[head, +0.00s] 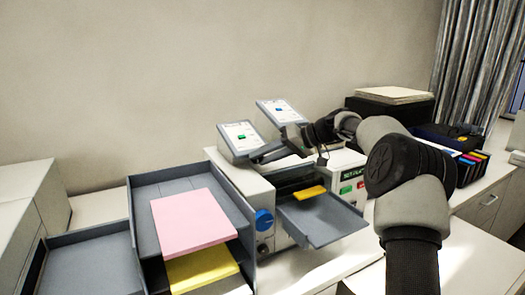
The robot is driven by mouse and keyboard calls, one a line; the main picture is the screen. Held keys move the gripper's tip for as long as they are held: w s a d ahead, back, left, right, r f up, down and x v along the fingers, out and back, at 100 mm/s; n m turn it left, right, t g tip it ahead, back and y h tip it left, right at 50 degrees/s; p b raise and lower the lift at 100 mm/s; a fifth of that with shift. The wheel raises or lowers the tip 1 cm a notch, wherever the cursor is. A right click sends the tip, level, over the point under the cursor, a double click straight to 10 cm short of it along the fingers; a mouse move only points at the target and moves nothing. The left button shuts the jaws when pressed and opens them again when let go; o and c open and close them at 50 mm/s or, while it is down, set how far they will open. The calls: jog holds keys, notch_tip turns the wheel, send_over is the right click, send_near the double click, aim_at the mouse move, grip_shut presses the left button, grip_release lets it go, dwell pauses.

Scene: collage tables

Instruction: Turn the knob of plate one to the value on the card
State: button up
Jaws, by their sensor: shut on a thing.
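A light grey machine (237,178) stands on the counter, with two tilted panels on top. The near panel (240,137) has a white face with a green mark, and the far panel (279,110) has a blue mark. Their small print is unreadable, so I cannot tell which is plate one or find its card. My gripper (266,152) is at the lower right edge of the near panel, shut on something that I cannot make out. A blue knob (264,220) shows low on the machine's front, apart from my gripper.
A grey tray (335,229) juts from the machine, with a yellow block (310,192) on it. Stacked trays (146,216) at left hold pink paper (192,222) and yellow paper (203,267). A black box (392,108) and colored cartridges (468,164) stand right, behind my arm.

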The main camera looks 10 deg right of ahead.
jog(key=shift+w+d+f+g+y+p, duration=0.15)
jog(key=shift+g+y+p, duration=0.3)
jog(key=shift+y, duration=0.55)
jog(key=shift+d+f+g+y+p, duration=0.15)
jog(key=shift+g+y+p, duration=0.25)
jog(key=shift+y, duration=0.6)
jog(key=shift+a, duration=0.1)
jog(key=shift+f, duration=0.1)
jog(key=o, duration=1.1)
